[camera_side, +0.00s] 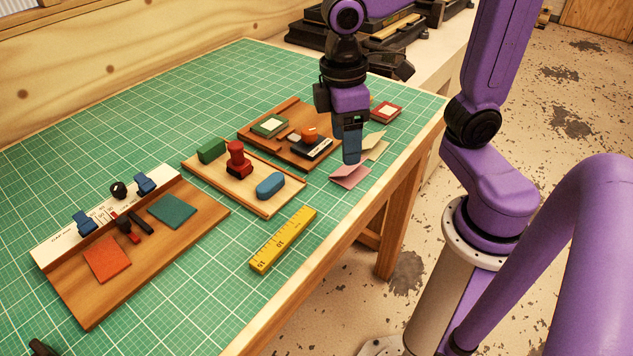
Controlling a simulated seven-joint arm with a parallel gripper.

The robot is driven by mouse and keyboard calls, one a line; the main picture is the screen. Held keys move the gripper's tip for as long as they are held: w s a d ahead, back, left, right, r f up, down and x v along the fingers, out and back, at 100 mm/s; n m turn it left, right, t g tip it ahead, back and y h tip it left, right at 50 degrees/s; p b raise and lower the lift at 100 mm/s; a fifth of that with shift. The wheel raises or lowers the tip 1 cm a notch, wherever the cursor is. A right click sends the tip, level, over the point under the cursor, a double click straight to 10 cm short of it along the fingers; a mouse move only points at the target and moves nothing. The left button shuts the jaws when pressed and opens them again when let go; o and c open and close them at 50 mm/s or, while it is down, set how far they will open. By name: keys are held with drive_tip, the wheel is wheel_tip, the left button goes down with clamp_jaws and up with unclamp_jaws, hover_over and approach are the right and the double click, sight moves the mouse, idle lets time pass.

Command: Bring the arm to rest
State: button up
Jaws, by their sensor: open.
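My gripper (351,150) hangs pointing down at the right side of the green gridded table, on the purple arm. It is open, and I see nothing held in it. Its fingertips are just above or beside a pink sheet (350,176) and a tan sheet (375,148) near the table's right edge. From this side the fingers overlap, and the gap between them is hidden.
A wooden board (300,158) with several small items lies left of my gripper. A lighter tray (262,203) holds green, red and blue pieces. A yellow ruler (284,240) lies in front. A larger board (75,292) is at left. The table's back left (120,125) is clear.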

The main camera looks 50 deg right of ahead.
drive_tip(key=s+d+f+n, duration=0.1)
drive_tip(key=s+f, duration=0.1)
drive_tip(key=s, duration=0.3)
drive_tip(key=s+d+f+n+y, duration=0.1)
drive_tip(key=s+n, duration=0.1)
drive_tip(key=s, duration=0.2)
drive_tip(key=shift+s+d+f+t, duration=0.35)
drive_tip(key=shift+d+t, duration=0.05)
